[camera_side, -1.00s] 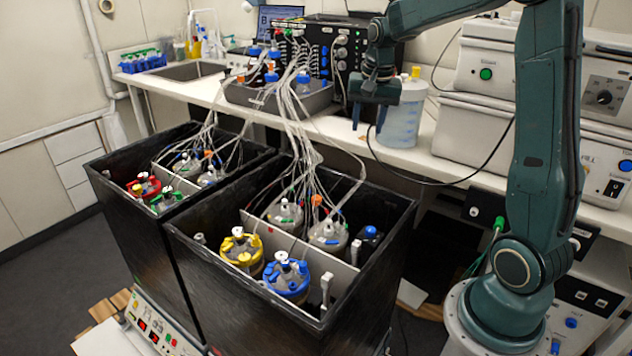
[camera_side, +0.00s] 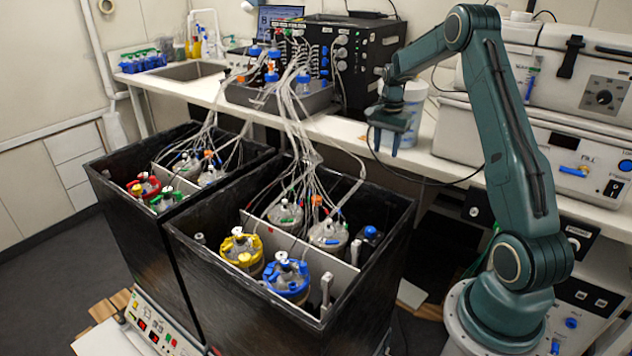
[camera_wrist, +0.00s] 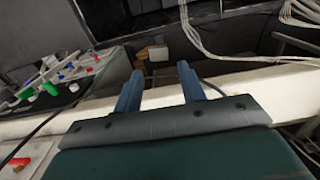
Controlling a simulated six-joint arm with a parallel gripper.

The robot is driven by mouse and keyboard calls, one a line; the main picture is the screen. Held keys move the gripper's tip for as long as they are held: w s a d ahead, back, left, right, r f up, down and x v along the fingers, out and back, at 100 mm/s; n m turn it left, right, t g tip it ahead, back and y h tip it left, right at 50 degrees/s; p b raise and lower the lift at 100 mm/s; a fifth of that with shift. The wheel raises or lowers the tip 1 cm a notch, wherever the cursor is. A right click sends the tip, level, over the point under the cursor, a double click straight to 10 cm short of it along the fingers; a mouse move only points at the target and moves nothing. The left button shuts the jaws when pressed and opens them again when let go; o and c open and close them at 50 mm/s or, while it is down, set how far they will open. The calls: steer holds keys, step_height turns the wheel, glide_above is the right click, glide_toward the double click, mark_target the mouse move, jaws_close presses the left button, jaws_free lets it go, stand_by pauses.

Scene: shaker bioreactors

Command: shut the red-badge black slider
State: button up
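I cannot pick out a black slider with a red badge in either view. My gripper (camera_side: 387,148) hangs pointing down in front of the bench edge, above and behind the right black box. In the wrist view its two blue fingers (camera_wrist: 158,88) stand apart with nothing between them. The gripper touches nothing that I can see. The front control panel (camera_side: 158,328) at the lower left has small red lights and knobs, too small to tell apart.
Two open black boxes (camera_side: 200,270) hold several vessels with yellow, blue, red and green tops. Tubes run up to a black control unit (camera_side: 335,50). A white tub (camera_side: 412,110) stands behind my gripper. White instruments (camera_side: 480,140) fill the right bench. Floor shows at left.

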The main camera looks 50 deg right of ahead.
steer(key=shift+f, duration=0.1)
step_height(320, 180, down, 14)
steer(key=shift+r, duration=0.2)
stand_by(0.5)
jaws_close()
